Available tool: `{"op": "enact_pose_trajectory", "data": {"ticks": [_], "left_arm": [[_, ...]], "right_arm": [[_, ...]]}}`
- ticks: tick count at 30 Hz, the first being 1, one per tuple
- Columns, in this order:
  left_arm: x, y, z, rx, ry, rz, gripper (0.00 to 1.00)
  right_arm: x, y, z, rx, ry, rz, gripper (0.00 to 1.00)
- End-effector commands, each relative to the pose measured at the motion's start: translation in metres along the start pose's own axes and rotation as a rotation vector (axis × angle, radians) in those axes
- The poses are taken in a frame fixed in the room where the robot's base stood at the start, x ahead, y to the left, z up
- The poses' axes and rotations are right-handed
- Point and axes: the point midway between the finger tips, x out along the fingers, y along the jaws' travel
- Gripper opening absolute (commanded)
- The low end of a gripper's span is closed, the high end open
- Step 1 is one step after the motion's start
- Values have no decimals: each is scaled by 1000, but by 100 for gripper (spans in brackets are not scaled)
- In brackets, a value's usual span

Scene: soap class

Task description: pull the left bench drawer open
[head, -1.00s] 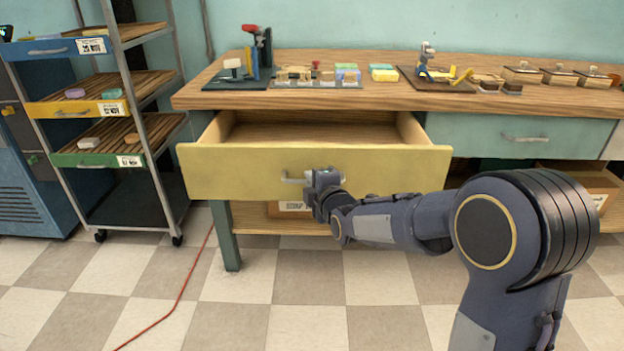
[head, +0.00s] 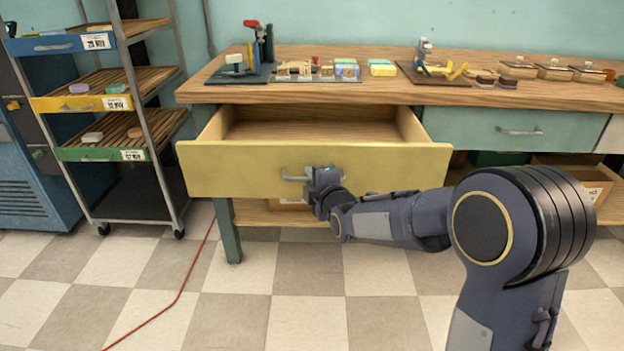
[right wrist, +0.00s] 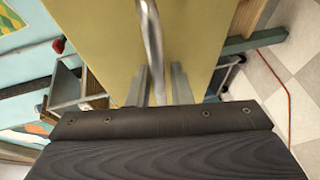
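The left bench drawer (head: 235,172) has a yellow front and stands well out from the bench; its empty wooden inside shows from above. Its metal bar handle (head: 292,178) is at the middle of the front. My right gripper (head: 318,180) is at the right part of this handle. In the right wrist view the handle (right wrist: 152,35) runs between the two grey fingers of my right gripper (right wrist: 160,85), which are close on either side of it. The yellow drawer front (right wrist: 105,40) fills much of that view. My left gripper does not show.
The wooden bench top (head: 385,92) carries a red-handled tool, soap blocks and brushes. A closed teal drawer (head: 480,130) is to the right. A shelf rack (head: 150,190) stands at the left. A red cable (head: 180,290) lies on the open checkered floor.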

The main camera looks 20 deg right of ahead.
Motion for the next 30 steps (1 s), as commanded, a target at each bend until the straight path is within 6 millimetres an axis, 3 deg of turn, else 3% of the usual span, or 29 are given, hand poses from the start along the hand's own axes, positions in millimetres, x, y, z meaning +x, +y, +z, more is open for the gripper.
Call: {"op": "enact_pose_trajectory", "data": {"ticks": [5,18,30], "left_arm": [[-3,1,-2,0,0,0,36],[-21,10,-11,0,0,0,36],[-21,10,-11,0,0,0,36]], "right_arm": [[-7,2,-1,0,1,1,19],[-73,2,0,1,0,1,19],[-78,0,0,0,0,0,19]]}}
